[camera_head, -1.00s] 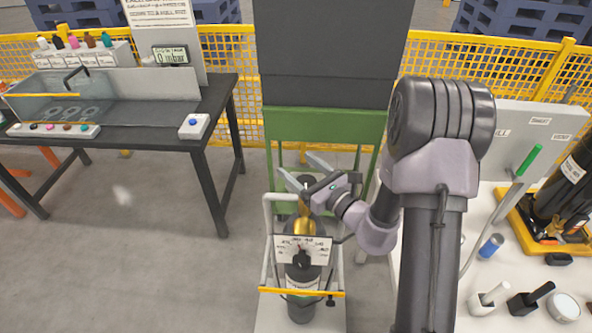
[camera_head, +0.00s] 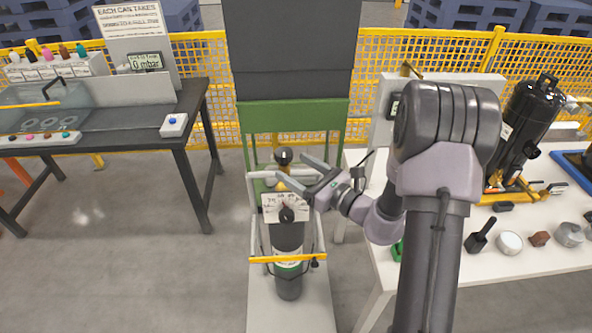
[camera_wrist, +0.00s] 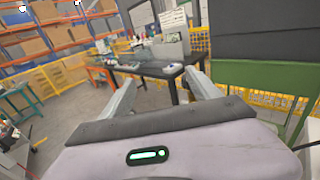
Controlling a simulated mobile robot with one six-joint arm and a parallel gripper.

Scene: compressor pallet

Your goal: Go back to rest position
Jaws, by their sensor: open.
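My gripper (camera_head: 310,176) is in the middle of the head view, in front of the top of a dark gas cylinder (camera_head: 288,238). Its two grey fingers are apart with nothing between them. In the wrist view the fingers (camera_wrist: 163,95) are also spread and empty, facing the dark workbench in the distance.
A dark workbench (camera_head: 150,125) stands at the left. A green frame (camera_head: 292,115) with a dark panel is behind the cylinder. Open floor lies at the left front.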

